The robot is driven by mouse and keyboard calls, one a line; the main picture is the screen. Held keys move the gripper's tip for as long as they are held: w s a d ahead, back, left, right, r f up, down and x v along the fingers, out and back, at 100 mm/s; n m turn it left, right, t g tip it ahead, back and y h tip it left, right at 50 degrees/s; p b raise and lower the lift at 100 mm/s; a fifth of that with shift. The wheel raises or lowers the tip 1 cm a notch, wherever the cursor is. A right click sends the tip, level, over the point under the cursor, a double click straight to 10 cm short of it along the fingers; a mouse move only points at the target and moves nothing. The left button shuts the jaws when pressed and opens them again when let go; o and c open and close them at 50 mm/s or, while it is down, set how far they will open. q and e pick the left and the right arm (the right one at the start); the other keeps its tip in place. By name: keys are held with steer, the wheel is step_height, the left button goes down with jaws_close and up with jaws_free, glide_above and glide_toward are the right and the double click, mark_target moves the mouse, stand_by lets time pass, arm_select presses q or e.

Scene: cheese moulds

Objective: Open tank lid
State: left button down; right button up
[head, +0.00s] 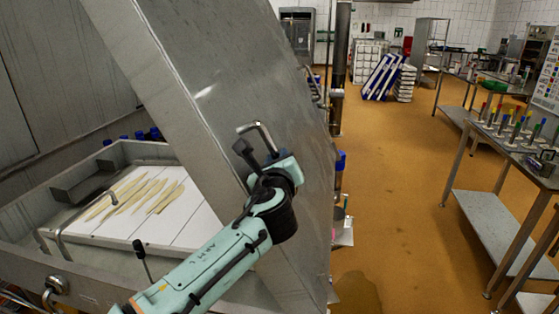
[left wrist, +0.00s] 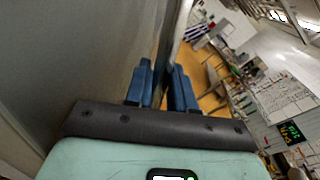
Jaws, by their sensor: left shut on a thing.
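The tank lid (head: 200,75) is a large grey steel panel, standing steeply tilted up over the tank (head: 90,255) in the head view. A bent metal handle (head: 262,130) sticks out from its face. My left gripper (head: 258,155) is at this handle, shut on it. In the left wrist view, the blue fingers of my left gripper (left wrist: 163,85) close around the handle bar (left wrist: 181,28), beside the lid's grey face (left wrist: 75,50). The fingertips' exact contact is partly hidden. My right gripper is not in view.
Inside the tank, pale strips (head: 135,192) lie on white boards (head: 187,218). A dark post (head: 340,70) stands behind the lid. Steel tables (head: 490,225) line the right side. The orange floor (head: 410,180) between is open, with a dark wet patch (head: 357,294).

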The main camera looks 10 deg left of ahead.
arm_select(q)
steer(key=c, duration=1.1)
jaws_free()
steer(key=shift+w+a+y, duration=0.2)
steer(key=shift+a+y, duration=0.1)
steer(key=shift+a, duration=0.5)
steer(key=shift+w+a+f, duration=0.1)
steer(key=shift+w, duration=0.1)
steer(key=shift+s+d, duration=0.1)
steer(key=shift+d, duration=0.25)
steer(key=shift+s, duration=0.35)
steer(key=s+d+r+b, duration=0.1)
steer(key=s+b, duration=0.1)
steer(key=s, duration=1)
steer(key=shift+s, duration=0.3)
steer(key=shift+d, duration=0.1)
